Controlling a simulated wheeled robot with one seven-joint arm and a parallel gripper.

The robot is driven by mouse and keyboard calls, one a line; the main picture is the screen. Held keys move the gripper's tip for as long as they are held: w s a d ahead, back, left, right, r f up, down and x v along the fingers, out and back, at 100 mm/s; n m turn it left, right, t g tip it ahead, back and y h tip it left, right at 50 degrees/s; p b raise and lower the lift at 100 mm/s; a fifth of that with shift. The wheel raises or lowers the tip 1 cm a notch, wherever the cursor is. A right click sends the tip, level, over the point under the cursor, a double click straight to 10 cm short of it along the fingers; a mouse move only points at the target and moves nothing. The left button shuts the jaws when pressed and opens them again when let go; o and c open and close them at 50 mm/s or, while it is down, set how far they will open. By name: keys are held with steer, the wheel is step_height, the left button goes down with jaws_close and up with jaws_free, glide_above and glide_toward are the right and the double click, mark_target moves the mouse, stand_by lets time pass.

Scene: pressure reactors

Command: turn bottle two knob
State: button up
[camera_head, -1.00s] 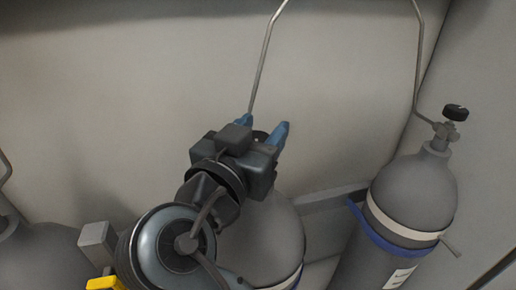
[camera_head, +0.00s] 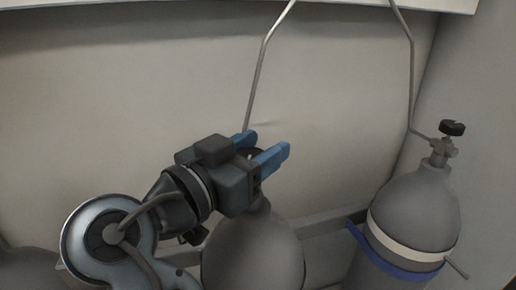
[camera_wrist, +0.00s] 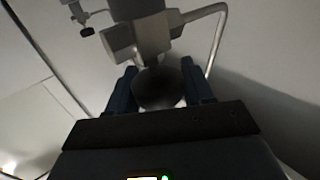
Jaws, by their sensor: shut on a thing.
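Three grey gas bottles are in view. The middle bottle (camera_head: 252,250) stands below my gripper (camera_head: 266,146), whose blue fingers lie at its top. The dark round knob (camera_wrist: 158,88) of this bottle is between the two fingers in the wrist view, and the gripper is shut on it. In the head view the knob is mostly hidden by the gripper. I cannot tell how far the knob is turned.
The right bottle (camera_head: 415,212) has a free black knob (camera_head: 452,128) and a strap. The left bottle (camera_head: 30,268) shows only in part. Thin metal pipes (camera_head: 262,65) run up from the bottle valves in front of a pale back wall (camera_head: 150,80).

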steer(key=o, duration=1)
steer(key=shift+c, duration=0.2)
steer(key=v, duration=0.7)
steer(key=shift+s+a+b, duration=0.25)
steer(key=shift+s+b, duration=0.1)
steer(key=shift+b, duration=0.05)
steer(key=shift+f, duration=0.1)
